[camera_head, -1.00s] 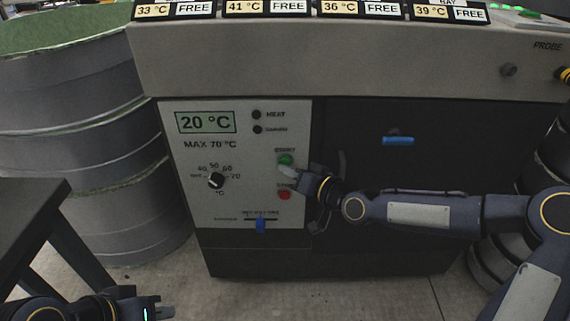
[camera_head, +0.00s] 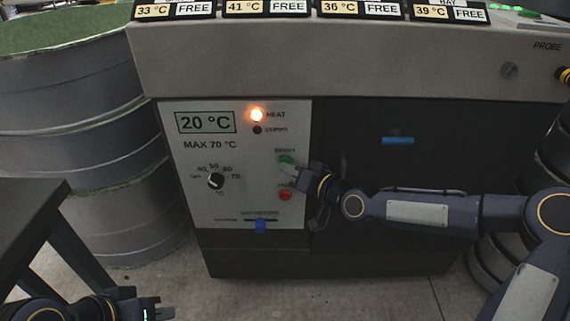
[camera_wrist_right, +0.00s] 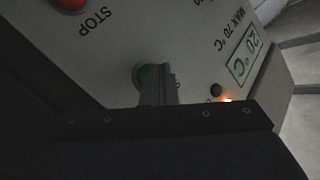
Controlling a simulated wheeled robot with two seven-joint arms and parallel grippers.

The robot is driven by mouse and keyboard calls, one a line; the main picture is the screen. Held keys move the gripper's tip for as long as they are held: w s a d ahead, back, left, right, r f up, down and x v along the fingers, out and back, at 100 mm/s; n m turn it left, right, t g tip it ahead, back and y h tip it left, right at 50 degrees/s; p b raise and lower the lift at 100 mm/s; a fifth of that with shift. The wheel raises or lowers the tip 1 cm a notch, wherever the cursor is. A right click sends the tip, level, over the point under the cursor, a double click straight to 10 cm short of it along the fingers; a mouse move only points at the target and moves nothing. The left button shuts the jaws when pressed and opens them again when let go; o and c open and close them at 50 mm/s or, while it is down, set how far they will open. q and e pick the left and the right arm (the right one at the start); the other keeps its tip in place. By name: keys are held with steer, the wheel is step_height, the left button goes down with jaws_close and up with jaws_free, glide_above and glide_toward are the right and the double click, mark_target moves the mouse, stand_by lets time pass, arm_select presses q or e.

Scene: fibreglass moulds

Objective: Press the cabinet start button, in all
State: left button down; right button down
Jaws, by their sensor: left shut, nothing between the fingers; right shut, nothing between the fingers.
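The green start button (camera_head: 285,160) is on the cabinet's light control panel (camera_head: 240,190), above the red stop button (camera_head: 285,195). My right gripper (camera_head: 290,170) is shut and empty, with its tips at the start button. In the right wrist view the shut fingers (camera_wrist_right: 157,84) overlap the green button (camera_wrist_right: 141,75) and hide part of it; whether they touch cannot be told for sure. The HEAT lamp (camera_head: 257,114) glows orange, and the lamp below it is dark. The display (camera_head: 206,122) reads 20 °C. My left gripper (camera_head: 150,308) is shut and empty at the lower left.
A dial (camera_head: 216,181) and a blue slider (camera_head: 261,226) are on the same panel. A dark door with a blue handle (camera_head: 398,141) is to the right. A grey drum (camera_head: 95,130) and a dark table (camera_head: 30,215) stand at the left.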

steer(key=shift+s, duration=0.85)
steer(key=shift+s+b, duration=0.4)
steer(key=shift+s, duration=2.1)
